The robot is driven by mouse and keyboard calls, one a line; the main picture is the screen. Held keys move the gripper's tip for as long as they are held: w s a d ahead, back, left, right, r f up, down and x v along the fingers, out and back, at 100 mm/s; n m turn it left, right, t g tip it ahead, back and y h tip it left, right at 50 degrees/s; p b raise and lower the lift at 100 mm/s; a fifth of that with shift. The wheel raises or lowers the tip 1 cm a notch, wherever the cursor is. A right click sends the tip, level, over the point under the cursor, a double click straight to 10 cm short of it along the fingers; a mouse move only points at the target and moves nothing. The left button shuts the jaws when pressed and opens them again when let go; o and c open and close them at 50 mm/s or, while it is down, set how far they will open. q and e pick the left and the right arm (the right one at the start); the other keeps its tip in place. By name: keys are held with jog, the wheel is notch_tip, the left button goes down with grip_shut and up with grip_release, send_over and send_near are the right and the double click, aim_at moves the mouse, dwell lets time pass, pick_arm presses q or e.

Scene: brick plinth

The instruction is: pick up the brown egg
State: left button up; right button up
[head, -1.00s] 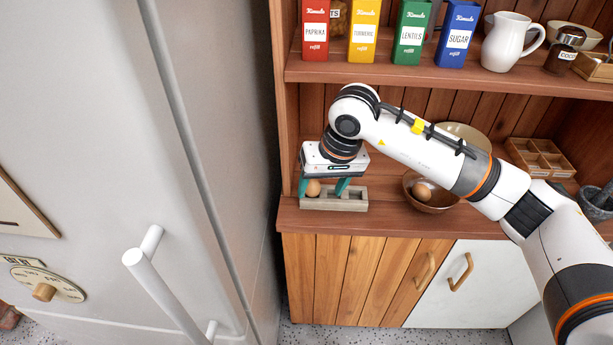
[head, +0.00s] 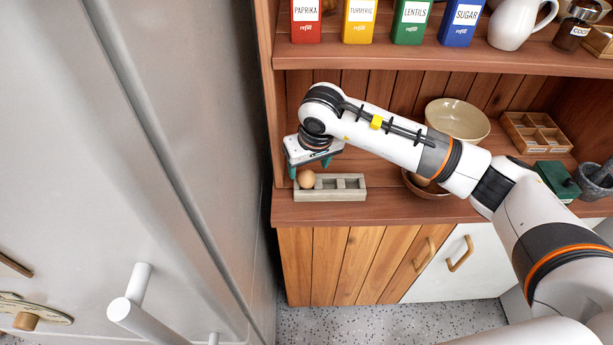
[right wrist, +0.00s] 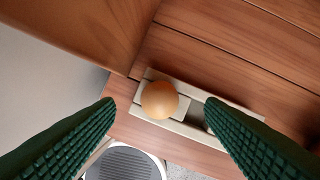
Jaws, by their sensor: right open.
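A brown egg (head: 307,179) sits in the left end compartment of a grey-beige holder (head: 330,195) on the wooden counter. In the right wrist view the egg (right wrist: 159,100) lies between and beyond the fingers, nearer the left one. My right gripper (head: 309,168) is open and empty, just above and behind the egg. Its green fingers do not appear to touch it. The holder's other compartments look empty. A second brownish egg (head: 421,180) shows partly in a brown bowl (head: 430,192), mostly hidden by my right arm. My left gripper is not in view.
The cabinet's side wall (head: 266,100) stands close left of the holder, with a large grey appliance (head: 120,130) beyond. A shelf (head: 400,55) with cartons and a jug hangs above. A cream bowl (head: 457,120) and a divided wooden box (head: 537,133) stand to the right.

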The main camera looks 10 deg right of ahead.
aim_at(308, 173)
jog(key=x, duration=0.4)
jog(key=shift+s+f, duration=0.15)
jog(key=shift+c, duration=0.5)
jog(key=c, duration=0.6)
jog(key=shift+c, duration=0.2)
